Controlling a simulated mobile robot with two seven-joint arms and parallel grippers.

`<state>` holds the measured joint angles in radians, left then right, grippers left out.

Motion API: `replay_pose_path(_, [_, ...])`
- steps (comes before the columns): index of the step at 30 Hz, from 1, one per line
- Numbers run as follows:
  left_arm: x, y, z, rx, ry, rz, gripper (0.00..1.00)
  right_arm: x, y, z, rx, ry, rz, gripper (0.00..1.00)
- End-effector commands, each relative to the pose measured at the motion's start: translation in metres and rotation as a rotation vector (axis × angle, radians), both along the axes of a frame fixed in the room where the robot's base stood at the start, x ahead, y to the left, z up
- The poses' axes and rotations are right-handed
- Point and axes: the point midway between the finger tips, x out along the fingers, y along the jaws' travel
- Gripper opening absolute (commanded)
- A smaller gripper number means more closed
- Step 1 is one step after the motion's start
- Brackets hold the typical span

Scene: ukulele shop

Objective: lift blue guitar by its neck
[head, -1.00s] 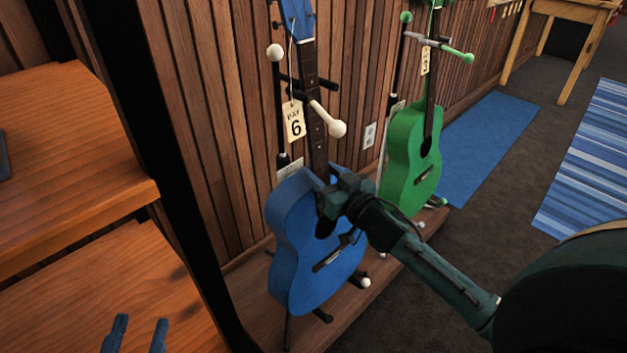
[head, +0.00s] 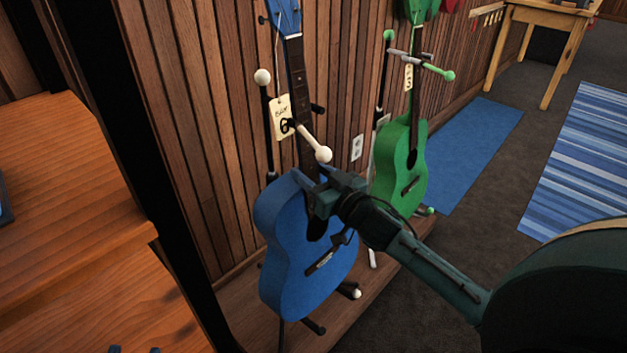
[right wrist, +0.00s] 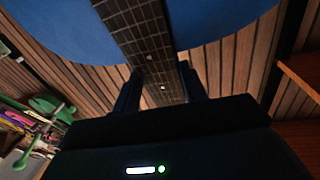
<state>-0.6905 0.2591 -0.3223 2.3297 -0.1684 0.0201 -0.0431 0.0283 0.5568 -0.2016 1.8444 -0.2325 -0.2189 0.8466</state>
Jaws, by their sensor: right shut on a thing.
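The blue guitar (head: 290,250) is upright at its stand against the wood-slat wall, with a paper tag marked 6 (head: 283,117) by its neck (head: 299,75). My right gripper (head: 318,195) is shut on the lower neck, just above the sound hole. In the right wrist view, the dark fretted neck (right wrist: 145,45) runs between the two fingers of the right gripper (right wrist: 160,88). The gripper hides part of the neck joint. My left gripper (head: 135,349) barely shows at the bottom edge, its tips apart and empty.
The stand's white-tipped peg (head: 323,154) sits close in front of the neck. A green guitar (head: 400,165) stands to the right on its own stand. A wooden shelf unit (head: 70,200) is at left. A blue mat (head: 470,155) and open floor lie at right.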

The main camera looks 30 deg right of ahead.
Motion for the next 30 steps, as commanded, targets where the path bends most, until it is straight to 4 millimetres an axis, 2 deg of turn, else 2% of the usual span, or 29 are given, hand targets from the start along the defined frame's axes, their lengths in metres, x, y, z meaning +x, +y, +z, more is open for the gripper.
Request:
replay_pose_path(1, [0.001, 0.002, 0.005, 0.0, 0.022, 0.008, 0.36, 0.001, 0.0, 0.018, -0.002, -0.017, 0.003, 0.0])
replay_pose_path(3, [0.001, 0.003, 0.004, 0.003, 0.053, 0.015, 0.36, 0.001, 0.0, 0.026, -0.002, -0.017, 0.004, 0.0])
replay_pose_path(5, [0.001, 0.004, 0.002, 0.004, 0.06, 0.017, 0.36, -0.006, -0.002, 0.021, 0.0, -0.011, 0.003, 0.0])
replay_pose_path(11, [0.002, 0.005, 0.003, 0.007, 0.088, 0.024, 0.36, -0.028, -0.01, 0.02, -0.002, -0.012, 0.002, 0.0])
replay_pose_path(30, [-0.001, 0.012, 0.002, 0.018, 0.259, 0.052, 0.36, -0.147, -0.051, 0.02, -0.002, -0.009, 0.002, 0.0])
